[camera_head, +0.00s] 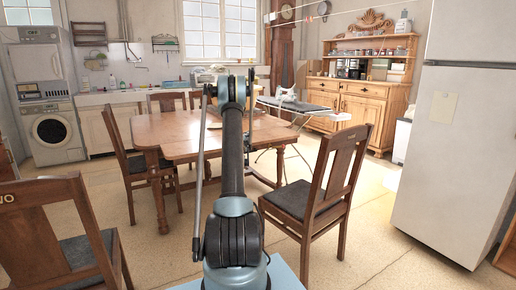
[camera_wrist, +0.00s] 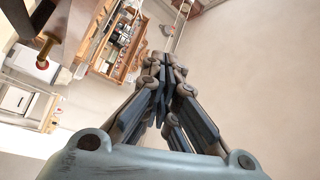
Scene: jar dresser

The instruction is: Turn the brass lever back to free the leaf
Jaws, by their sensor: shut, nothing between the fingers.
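My gripper (camera_wrist: 168,65) is shut and empty, its dark fingers together in the middle of the wrist view. In the head view my own arm hides it. The wooden table (camera_head: 185,128) stands ahead of me in the head view, partly behind my arm. I cannot tell its leaf from the rest, and no lever shows there.
A chair (camera_head: 318,190) stands right of my arm; another chair (camera_head: 60,225) is near on the left. An ironing board (camera_head: 295,104) with an iron is beyond the table. The dresser (camera_head: 350,100) stands at the back right, the fridge (camera_head: 455,150) nearer. Floor between chair and fridge is clear.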

